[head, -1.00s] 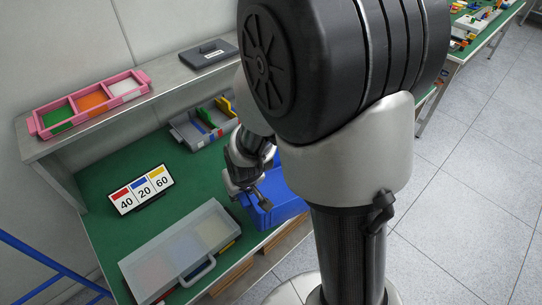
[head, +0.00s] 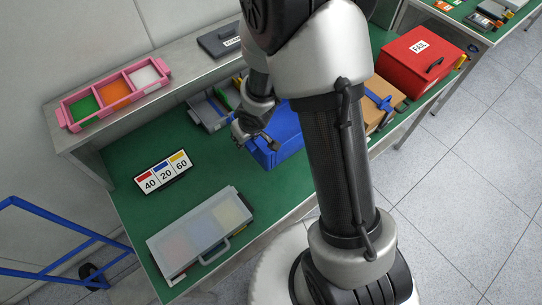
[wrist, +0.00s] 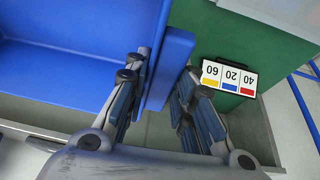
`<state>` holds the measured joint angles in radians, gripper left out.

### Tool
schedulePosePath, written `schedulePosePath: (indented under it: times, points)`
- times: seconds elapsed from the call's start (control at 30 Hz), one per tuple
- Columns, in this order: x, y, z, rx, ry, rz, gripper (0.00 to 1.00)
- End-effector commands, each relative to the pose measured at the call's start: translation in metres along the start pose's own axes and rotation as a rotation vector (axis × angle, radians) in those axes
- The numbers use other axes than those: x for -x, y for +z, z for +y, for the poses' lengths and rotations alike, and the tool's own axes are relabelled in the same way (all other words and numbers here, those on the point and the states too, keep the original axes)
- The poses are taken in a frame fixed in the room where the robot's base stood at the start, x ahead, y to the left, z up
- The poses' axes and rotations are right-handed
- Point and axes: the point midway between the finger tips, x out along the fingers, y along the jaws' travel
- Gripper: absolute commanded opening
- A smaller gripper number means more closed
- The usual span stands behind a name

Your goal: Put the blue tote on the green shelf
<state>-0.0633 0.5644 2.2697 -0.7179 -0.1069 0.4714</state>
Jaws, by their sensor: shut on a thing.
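The blue tote (head: 286,132) is at the middle of the head view, partly hidden by my arm. My gripper (head: 256,138) is at its left end. In the wrist view my gripper (wrist: 160,82) has one finger on each side of the blue tote's (wrist: 60,75) rim and is shut on it. The tote looks open and empty in the part that shows. The green shelf (head: 140,210) is the wide green surface around and below the tote. I cannot tell whether the tote's bottom touches it.
On the green surface are a number sign (head: 163,173), a clear-lidded case (head: 200,235) and a grey divided tray (head: 209,110). A red box (head: 418,58) and a cardboard box (head: 382,100) stand right of my arm. A pink tray (head: 115,92) sits on the raised ledge. A blue cart frame (head: 60,235) is at left.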

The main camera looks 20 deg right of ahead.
Motion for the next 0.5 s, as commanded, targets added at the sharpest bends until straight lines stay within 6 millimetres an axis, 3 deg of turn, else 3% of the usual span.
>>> schedulePosePath:
  times: [0.1,0.5]
  points:
    - [-0.026,0.011,-0.001,0.001,0.000,0.000,0.00]
    - [-0.098,0.040,-0.003,0.000,0.000,0.001,0.00]
